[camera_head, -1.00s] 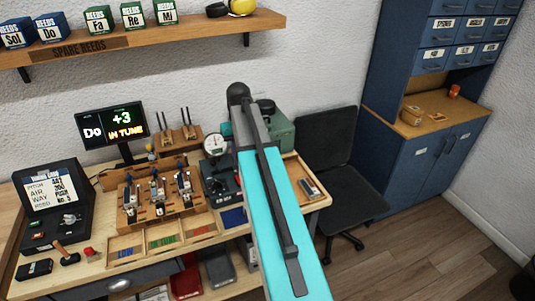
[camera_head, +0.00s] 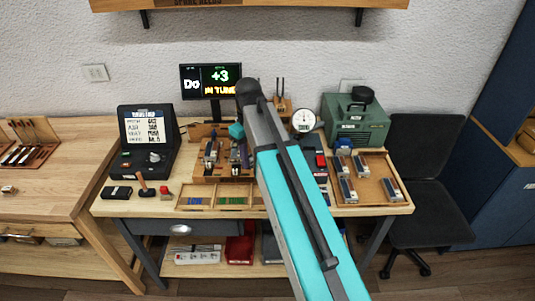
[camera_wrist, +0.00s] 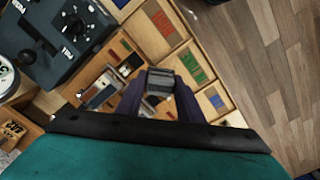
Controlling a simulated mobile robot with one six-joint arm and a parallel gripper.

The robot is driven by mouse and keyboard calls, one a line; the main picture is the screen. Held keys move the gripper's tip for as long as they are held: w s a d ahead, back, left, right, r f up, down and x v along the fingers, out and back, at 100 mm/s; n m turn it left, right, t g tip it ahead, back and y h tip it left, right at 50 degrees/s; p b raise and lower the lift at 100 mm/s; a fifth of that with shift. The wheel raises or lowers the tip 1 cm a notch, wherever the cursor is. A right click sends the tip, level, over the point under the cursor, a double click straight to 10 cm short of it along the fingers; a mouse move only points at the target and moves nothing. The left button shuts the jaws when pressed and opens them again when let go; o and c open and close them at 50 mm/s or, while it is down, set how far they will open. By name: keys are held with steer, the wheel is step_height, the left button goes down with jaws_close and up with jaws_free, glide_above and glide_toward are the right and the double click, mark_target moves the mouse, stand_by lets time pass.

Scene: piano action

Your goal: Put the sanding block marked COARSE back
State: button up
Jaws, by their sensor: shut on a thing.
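My gripper (camera_wrist: 160,92) is shut on a small grey block (camera_wrist: 160,82), which sits between its two dark fingers in the wrist view. No marking on the block is readable, so I cannot tell whether it says COARSE. In the wrist view it shows over the workbench with compartments around it; its height above them is unclear. In the head view my arm crosses the middle of the bench, and the fingers and held block cannot be made out there.
A wooden tray (camera_head: 372,208) with several small blocks lies at the bench's right, before a green case (camera_head: 355,125). A compartment tray (camera_head: 205,204) with coloured strips lines the front edge. A tuner screen (camera_head: 211,80), dial gauge (camera_head: 304,121) and black device (camera_head: 147,145) stand behind. A chair (camera_head: 430,160) is at right.

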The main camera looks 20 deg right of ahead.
steer(key=shift+n, duration=0.4)
steer(key=a+f+b, duration=0.2)
steer(key=f, duration=0.1)
steer(key=shift+s+a+f, duration=0.1)
steer(key=shift+a+f, duration=0.05)
steer(key=shift+f, duration=0.05)
steer(key=shift+s, duration=0.1)
